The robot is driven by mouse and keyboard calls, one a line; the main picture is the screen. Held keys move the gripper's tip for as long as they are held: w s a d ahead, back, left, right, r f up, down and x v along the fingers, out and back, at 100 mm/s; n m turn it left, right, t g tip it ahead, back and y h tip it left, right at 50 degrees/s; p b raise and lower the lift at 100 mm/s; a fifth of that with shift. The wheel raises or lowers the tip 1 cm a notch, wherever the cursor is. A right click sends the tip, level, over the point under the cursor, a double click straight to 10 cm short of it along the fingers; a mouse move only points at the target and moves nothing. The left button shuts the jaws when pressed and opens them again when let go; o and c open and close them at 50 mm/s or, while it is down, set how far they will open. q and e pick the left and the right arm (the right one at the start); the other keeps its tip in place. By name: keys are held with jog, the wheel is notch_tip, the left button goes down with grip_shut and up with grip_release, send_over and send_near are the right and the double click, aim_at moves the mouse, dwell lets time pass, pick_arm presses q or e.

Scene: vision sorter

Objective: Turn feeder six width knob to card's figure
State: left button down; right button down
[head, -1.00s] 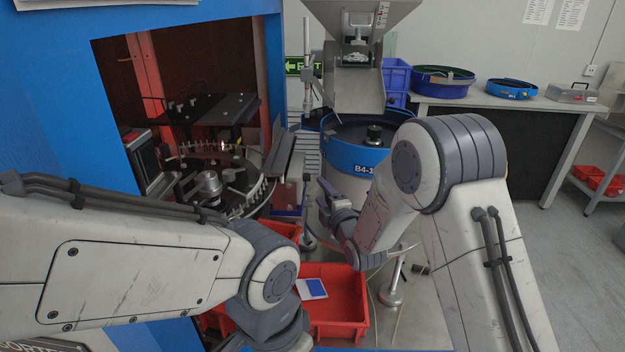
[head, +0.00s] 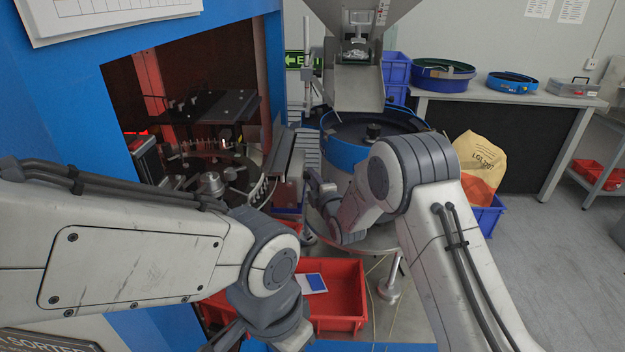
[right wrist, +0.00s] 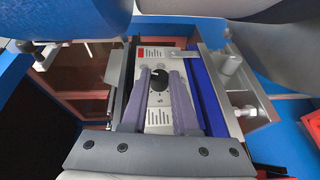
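In the right wrist view a round black knob (right wrist: 159,80) with a light pointer mark sits on a pale plate (right wrist: 158,119) with printed red and dark markings. My right gripper (right wrist: 159,72) is open, with one finger on each side of the knob; I cannot tell whether they touch it. In the head view the right gripper (head: 316,188) is beside the machine opening, and the knob is not discernible. My left gripper (head: 228,338) is low at the bottom edge, partly cut off. A white sheet with a grid (head: 112,14) is at upper left; no figure is readable.
The blue bowl feeder (head: 345,154) stands behind my right arm under a metal hopper (head: 356,85). A red bin (head: 338,312) holds a blue and white card (head: 312,283). The blue machine frame (head: 75,95) borders the left. A yellow sack (head: 482,158) is at right.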

jog(key=shift+r, duration=0.1)
jog(key=shift+w+r+m+g+h+p, duration=0.15)
jog(key=shift+m+g+h+p, duration=0.15)
jog(key=shift+g+p, duration=1.2)
jog(key=shift+r+m+g+h+p, duration=0.25)
jog(key=shift+m+g+p, duration=0.35)
jog(key=shift+p, duration=1.75)
jog(key=shift+w+r+m+g+h+p, duration=0.1)
jog(key=shift+m+g+h+p, duration=0.15)
jog(key=shift+g+p, duration=1.3)
jog(key=shift+t+p, duration=0.35)
jog(key=c, duration=0.7)
grip_release()
